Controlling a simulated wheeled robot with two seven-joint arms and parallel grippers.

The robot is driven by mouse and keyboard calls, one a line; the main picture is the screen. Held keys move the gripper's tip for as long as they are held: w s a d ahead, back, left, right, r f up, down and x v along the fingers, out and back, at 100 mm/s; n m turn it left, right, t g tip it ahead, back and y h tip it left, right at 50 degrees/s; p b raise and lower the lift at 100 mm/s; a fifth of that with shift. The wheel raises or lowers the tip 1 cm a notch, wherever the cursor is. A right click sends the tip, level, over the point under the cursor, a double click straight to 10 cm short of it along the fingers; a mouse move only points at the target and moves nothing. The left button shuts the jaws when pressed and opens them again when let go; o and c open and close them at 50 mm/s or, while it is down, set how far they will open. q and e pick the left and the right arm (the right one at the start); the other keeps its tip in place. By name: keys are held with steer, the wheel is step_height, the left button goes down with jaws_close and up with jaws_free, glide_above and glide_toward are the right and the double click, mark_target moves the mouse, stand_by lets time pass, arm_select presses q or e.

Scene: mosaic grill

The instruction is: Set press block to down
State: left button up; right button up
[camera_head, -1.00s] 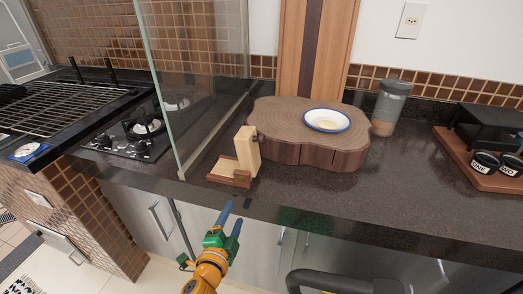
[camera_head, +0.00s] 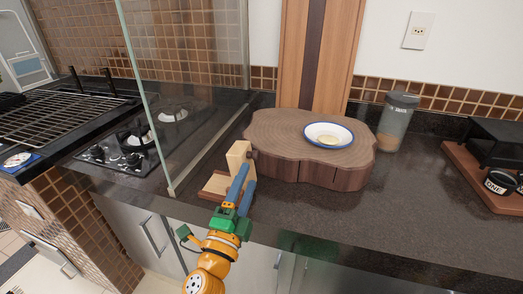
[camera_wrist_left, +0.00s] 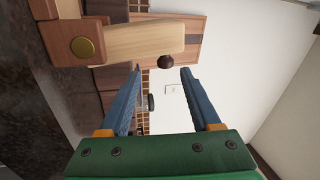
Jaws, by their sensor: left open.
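The press block (camera_head: 238,154) is a pale wooden piece standing raised on its brown wooden base (camera_head: 213,186) near the counter's front edge. In the left wrist view the press block (camera_wrist_left: 150,40) shows close up, with a brass disc at its hinge and a dark round knob (camera_wrist_left: 166,61) on its side. My left gripper (camera_head: 247,173) is open, its blue fingers pointing up beside the block and covering part of it and the base. In the wrist view the knob appears between and just beyond the fingertips (camera_wrist_left: 160,72); contact cannot be told. My right gripper is out of view.
A glass panel (camera_head: 185,120) stands close left of the press. A thick wooden slab (camera_head: 280,130) with a bowl (camera_head: 329,135) sits close right. Burners (camera_head: 133,143) lie beyond the glass. The right counter front is clear.

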mark_target(255, 160)
arm_select(q)
steer(key=x, duration=0.3)
steer(key=r+x, duration=0.1)
steer(key=x, duration=0.2)
steer(key=shift+w+d, duration=0.1)
steer(key=shift+w, duration=0.05)
steer(key=shift+w+d, duration=0.2)
steer(key=shift+w, duration=0.3)
steer(key=shift+s+r, duration=0.1)
jaws_close()
stand_by(0.7)
